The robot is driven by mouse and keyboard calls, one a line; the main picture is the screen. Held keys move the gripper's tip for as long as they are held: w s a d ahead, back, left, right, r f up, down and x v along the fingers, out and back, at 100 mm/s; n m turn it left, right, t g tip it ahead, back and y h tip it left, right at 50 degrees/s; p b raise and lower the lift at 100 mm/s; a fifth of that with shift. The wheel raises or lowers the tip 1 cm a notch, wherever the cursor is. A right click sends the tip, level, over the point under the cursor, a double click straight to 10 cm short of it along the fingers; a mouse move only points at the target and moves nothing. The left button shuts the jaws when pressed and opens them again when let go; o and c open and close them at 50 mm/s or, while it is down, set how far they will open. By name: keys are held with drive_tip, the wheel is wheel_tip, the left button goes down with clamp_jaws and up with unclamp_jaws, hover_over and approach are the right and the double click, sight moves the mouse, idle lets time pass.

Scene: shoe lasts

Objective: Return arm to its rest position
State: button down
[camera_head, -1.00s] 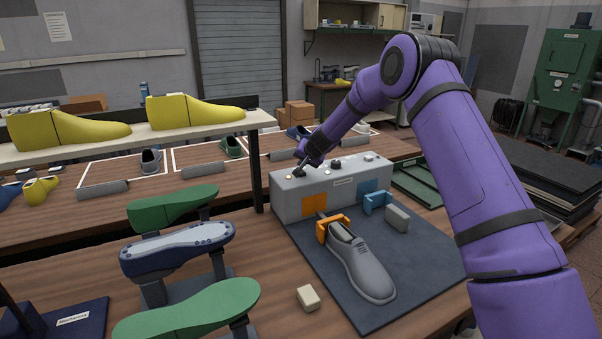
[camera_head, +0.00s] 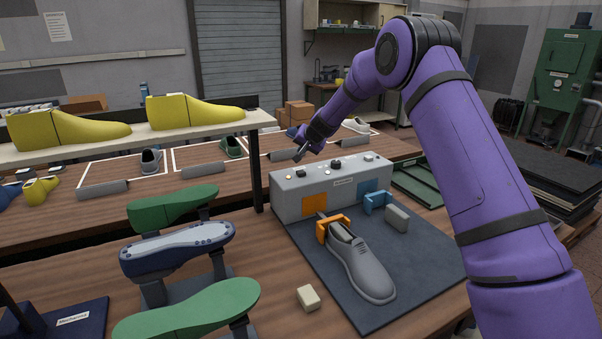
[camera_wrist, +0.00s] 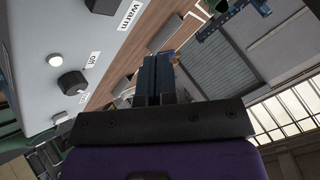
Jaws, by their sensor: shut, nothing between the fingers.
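My purple arm bends over the bench from the right. My gripper (camera_head: 301,153) is above the back left of the grey control box (camera_head: 290,197), apart from it and empty. In the wrist view its two dark fingers (camera_wrist: 158,78) lie side by side, shut. The box top carries black knobs and small lights. The wrist view shows one black knob (camera_wrist: 72,83) beside labels reading "on" and "Warm", and a lit round lamp (camera_wrist: 55,60).
A grey shoe (camera_head: 361,265) lies on the dark mat (camera_head: 420,255) with an orange clamp (camera_head: 334,227) at its heel. A blue clamp (camera_head: 377,201) and grey block stand beside it. Green and blue lasts stand left. A shelf (camera_head: 200,137) with yellow lasts is left of my gripper.

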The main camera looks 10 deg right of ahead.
idle(0.3)
drive_tip(key=s+r+n+g, duration=0.1)
drive_tip(key=s+r+n, duration=0.1)
drive_tip(key=s+r, duration=1.05)
drive_tip(key=s+r+n+g, duration=0.1)
drive_tip(key=s+r+n, duration=0.1)
drive_tip(key=s+r, duration=1.1)
drive_tip(key=s+d+f+h, duration=0.1)
drive_tip(key=s+d+f, duration=0.2)
drive_tip(key=s, duration=1.6)
drive_tip(key=s+d+f+n+g+h, duration=0.1)
drive_tip(key=s+d+f, duration=0.2)
drive_tip(key=s, duration=1.5)
drive_tip(key=shift+s+d+g+h, duration=0.15)
drive_tip(key=shift+s+g+h, duration=0.15)
drive_tip(key=shift+s+h, duration=0.1)
